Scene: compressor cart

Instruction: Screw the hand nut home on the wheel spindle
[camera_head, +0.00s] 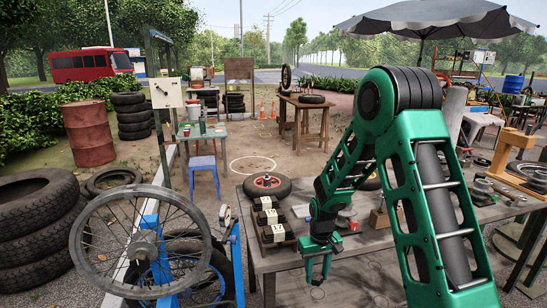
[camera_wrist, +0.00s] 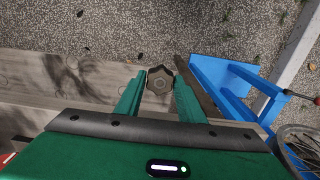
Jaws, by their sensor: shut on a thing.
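My gripper (camera_head: 318,272) hangs fingers down above the front edge of the workbench. In the wrist view its green fingers (camera_wrist: 160,92) are shut on a dark hand nut (camera_wrist: 160,79) with a lobed outline, seen from above. The nut is small and hard to make out in the head view. A spoked wheel (camera_head: 88,222) stands at the left, with a grey hub (camera_head: 146,244) at its middle, on a blue stand (camera_head: 235,262). My gripper is well to the right of the wheel, apart from it. I cannot clearly make out the spindle's thread.
The wooden workbench (camera_head: 350,278) carries black blocks (camera_head: 270,217), a small red-hubbed wheel (camera_head: 267,186) and loose parts. The blue stand (camera_wrist: 232,88) and spokes (camera_wrist: 303,145) show right in the wrist view. Tyres (camera_head: 35,225) are stacked far left. Gravel lies between bench and stand.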

